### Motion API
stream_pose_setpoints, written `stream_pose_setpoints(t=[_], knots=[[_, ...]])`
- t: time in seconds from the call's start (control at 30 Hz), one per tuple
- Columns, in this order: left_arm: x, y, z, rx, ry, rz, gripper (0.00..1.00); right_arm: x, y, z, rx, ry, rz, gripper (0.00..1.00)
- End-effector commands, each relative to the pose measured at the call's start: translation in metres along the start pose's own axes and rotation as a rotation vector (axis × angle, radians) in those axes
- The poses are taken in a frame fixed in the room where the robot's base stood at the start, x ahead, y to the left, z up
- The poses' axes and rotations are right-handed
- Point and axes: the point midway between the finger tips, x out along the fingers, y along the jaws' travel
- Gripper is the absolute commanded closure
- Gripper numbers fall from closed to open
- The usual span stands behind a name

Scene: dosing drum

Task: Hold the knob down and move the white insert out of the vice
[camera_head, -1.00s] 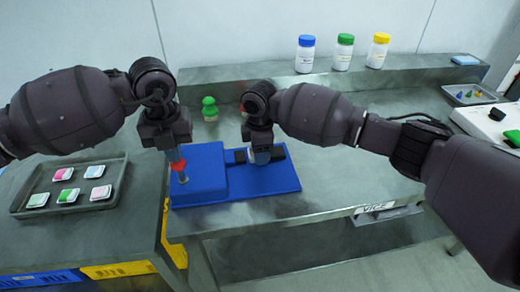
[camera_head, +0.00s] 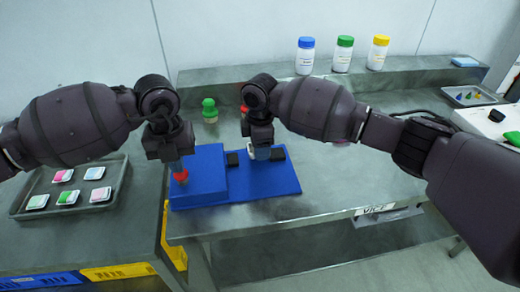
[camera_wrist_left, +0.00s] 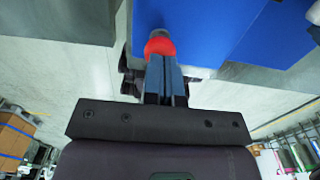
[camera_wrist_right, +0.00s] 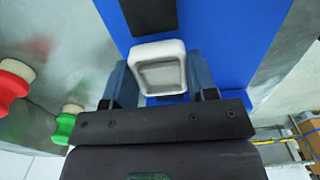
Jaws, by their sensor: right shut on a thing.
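The blue vice (camera_head: 205,170) stands on the near edge of the table. Its red knob (camera_head: 181,177) is at the left end and looks pressed low. My left gripper (camera_wrist_left: 163,68) has its fingers together, their tips against the top of the red knob (camera_wrist_left: 159,46). The white insert (camera_wrist_right: 158,66), an open square cup, is between the fingers of my right gripper (camera_wrist_right: 160,75), which is shut on it. A black jaw (camera_head: 232,158) is left of the insert with a gap; another dark jaw (camera_head: 278,153) is close on the right. My right gripper partly hides the insert in the head view.
A tray (camera_head: 20,213) with several coloured pieces lies at the left. A green-topped piece (camera_head: 210,110) stands behind the vice. Three bottles with blue, green and yellow caps (camera_head: 343,55) stand on the back ledge. The table right of the vice (camera_head: 340,185) is clear.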

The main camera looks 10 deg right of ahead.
Motion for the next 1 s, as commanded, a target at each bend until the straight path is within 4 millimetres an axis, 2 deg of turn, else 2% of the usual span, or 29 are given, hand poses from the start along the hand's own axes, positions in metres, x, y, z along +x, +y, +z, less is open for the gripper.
stream_pose_setpoints(t=[0.53,1.0], knots=[[0.003,0.0,-0.002,0.001,0.006,0.002,1.0,-0.033,0.0,0.0,0.0,0.001,0.0,0.71],[0.001,0.0,-0.001,0.001,0.006,0.001,1.0,-0.036,0.0,0.0,0.0,0.0,-0.001,0.71]])
